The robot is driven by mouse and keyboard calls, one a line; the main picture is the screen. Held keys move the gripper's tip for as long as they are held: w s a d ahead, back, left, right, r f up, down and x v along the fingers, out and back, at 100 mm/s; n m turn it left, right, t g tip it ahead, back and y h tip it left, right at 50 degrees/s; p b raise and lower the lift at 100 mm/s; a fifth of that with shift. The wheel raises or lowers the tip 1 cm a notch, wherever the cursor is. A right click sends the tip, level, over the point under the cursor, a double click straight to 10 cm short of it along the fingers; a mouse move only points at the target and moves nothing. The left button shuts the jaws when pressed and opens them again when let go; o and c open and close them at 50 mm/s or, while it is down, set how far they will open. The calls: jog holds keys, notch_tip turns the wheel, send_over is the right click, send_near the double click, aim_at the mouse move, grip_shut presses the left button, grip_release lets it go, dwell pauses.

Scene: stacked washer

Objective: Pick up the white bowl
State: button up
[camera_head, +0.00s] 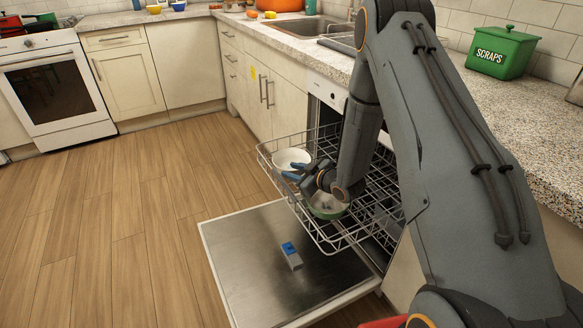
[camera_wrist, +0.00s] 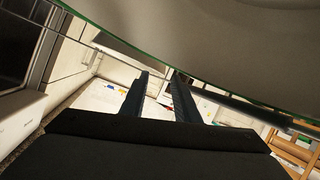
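The white bowl (camera_head: 289,157) sits in the pulled-out upper dishwasher rack, toward its left end in the head view. My gripper (camera_head: 294,172) is low over the rack, its blue-tipped fingers pointing left beside the bowl's near edge. I cannot tell if they touch it. In the wrist view the two dark fingers (camera_wrist: 159,95) stand apart with nothing clearly between them. A green bowl (camera_head: 326,209) sits in the rack below my wrist, partly hidden. A large pale surface with a green rim (camera_wrist: 230,45), apparently this bowl, fills the top of the wrist view.
The wire rack (camera_head: 325,239) surrounds the bowls. The open dishwasher door (camera_head: 240,265) lies below, with a small blue-and-grey block (camera_head: 291,256) on it. The counter (camera_head: 530,120) with a green scraps bin (camera_head: 501,52) is at right. The wooden floor at left is clear.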

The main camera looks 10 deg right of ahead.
jog(key=x, duration=0.4)
jog(key=shift+w+a+f, duration=0.1)
jog(key=shift+a, duration=0.1)
grip_shut()
